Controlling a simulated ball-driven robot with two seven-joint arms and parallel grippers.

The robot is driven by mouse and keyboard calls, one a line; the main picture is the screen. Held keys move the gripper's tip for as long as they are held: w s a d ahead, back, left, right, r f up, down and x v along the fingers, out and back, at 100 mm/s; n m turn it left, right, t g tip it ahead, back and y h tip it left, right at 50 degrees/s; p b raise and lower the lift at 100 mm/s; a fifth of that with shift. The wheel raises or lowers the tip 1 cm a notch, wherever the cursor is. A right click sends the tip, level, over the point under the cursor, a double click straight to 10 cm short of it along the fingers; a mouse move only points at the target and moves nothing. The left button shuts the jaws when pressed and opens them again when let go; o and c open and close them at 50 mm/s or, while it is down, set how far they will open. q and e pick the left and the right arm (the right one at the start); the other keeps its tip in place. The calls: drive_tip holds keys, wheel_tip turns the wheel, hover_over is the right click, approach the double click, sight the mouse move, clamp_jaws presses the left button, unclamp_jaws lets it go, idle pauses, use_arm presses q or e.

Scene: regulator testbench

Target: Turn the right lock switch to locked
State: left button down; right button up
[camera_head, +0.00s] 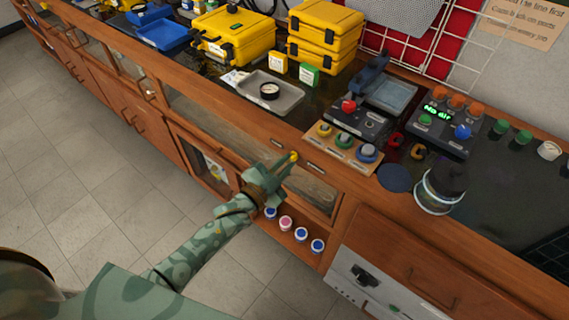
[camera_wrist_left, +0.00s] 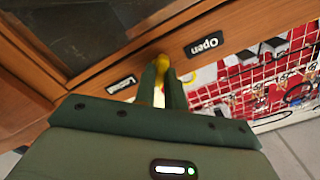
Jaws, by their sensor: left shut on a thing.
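The right lock switch is a small yellow knob (camera_wrist_left: 162,60) on the wooden cabinet front. In the left wrist view it sits between a black "Locked" label (camera_wrist_left: 121,85) and a black "Open" label (camera_wrist_left: 204,43). In the head view the yellow knob (camera_head: 294,156) shows at the tip of my left gripper (camera_head: 287,165), below the counter edge. My left gripper (camera_wrist_left: 162,82) is shut on the knob, its two green fingers partly covering it. I cannot tell which label the knob points to. My right gripper is not in view.
The counter above holds a panel with three coloured knobs (camera_head: 346,145), control boxes, a grey tray (camera_head: 262,97) and yellow cases (camera_head: 234,38). Several small jars (camera_head: 286,223) stand on a low shelf below my left gripper. The floor (camera_head: 90,200) is clear.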

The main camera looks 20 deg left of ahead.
use_arm(q)
drive_tip(key=shift+f+m, duration=0.1)
drive_tip(key=shift+m, duration=0.4)
drive_tip(key=c, duration=1.5)
unclamp_jaws()
drive_tip(key=shift+o, duration=0.2)
drive_tip(key=p+v, duration=0.2)
drive_tip(key=v, duration=1.4)
drive_tip(key=shift+s, duration=0.2)
